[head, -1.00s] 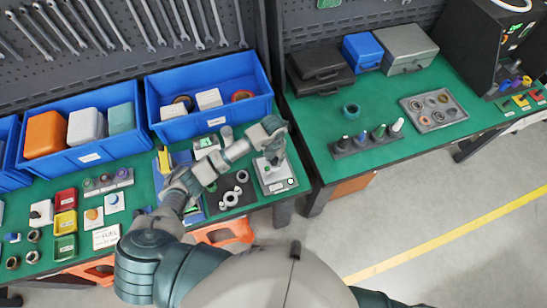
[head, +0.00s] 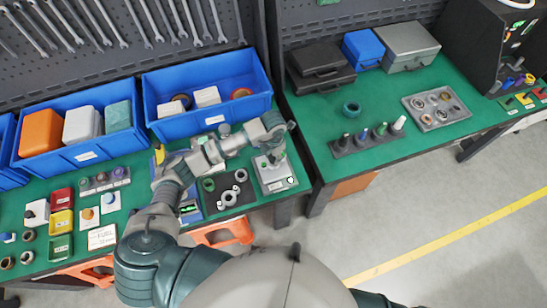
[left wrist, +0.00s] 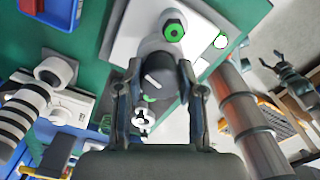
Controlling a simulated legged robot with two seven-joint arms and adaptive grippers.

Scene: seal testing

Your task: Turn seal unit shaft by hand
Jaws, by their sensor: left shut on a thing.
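The seal unit (head: 275,180) is a small device on a pale square plate at the right end of the left green bench. A pale line marks the shaft's end. A green-ringed round part (left wrist: 174,32) is on the unit beyond.
A dark mat with metal rings (head: 229,198) lies left of the unit. A blue bin (head: 213,118) stands behind. The right bench (head: 385,95) holds a rack of several pegs (head: 368,143) and a grey parts tray (head: 435,105). A gap with floor separates the benches.

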